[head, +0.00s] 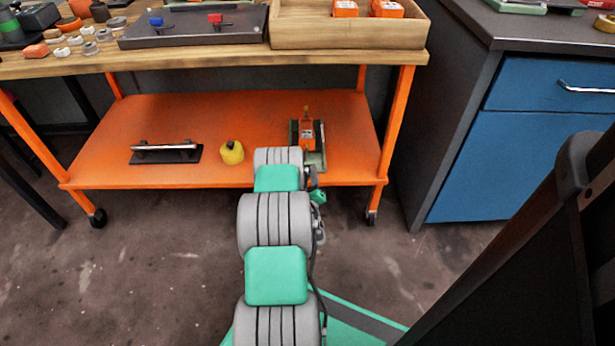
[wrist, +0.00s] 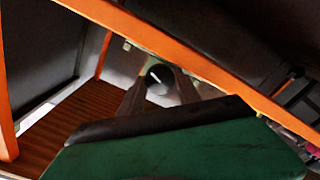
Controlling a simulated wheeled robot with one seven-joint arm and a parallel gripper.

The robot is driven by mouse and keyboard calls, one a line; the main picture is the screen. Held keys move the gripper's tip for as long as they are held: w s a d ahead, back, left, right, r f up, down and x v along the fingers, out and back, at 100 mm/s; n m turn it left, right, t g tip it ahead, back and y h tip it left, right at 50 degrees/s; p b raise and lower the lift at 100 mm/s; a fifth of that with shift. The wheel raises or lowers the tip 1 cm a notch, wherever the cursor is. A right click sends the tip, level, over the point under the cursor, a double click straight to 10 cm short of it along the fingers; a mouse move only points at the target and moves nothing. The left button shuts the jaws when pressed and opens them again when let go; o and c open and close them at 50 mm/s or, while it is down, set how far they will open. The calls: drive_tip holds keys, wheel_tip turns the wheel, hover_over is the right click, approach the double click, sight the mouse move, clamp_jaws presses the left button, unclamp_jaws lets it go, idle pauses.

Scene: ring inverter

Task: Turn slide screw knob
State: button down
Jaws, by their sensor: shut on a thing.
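The slide screw unit, an orange block (head: 308,137) on a grey-green base (head: 316,160), stands at the right of the cart's lower shelf. In the head view my arm reaches to its near end, and the arm hides my gripper and the knob. In the wrist view a dark round knob (wrist: 158,77) with a white line on its face sits between the two fingers of my gripper (wrist: 160,88). The fingers are shut on the knob, one at each side. A dark green shape covers the bottom of the wrist view and hides what lies below.
The orange lower shelf (head: 190,115) also holds a yellow round thing (head: 232,152) and a black plate with a metal handle (head: 166,150). The wooden top (head: 110,63) lies above. Cart legs flank the shelf; a blue cabinet (head: 540,140) stands right.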

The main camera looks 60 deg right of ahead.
drive_tip(key=c, duration=0.8)
unclamp_jaws()
drive_tip(key=shift+c, duration=0.2)
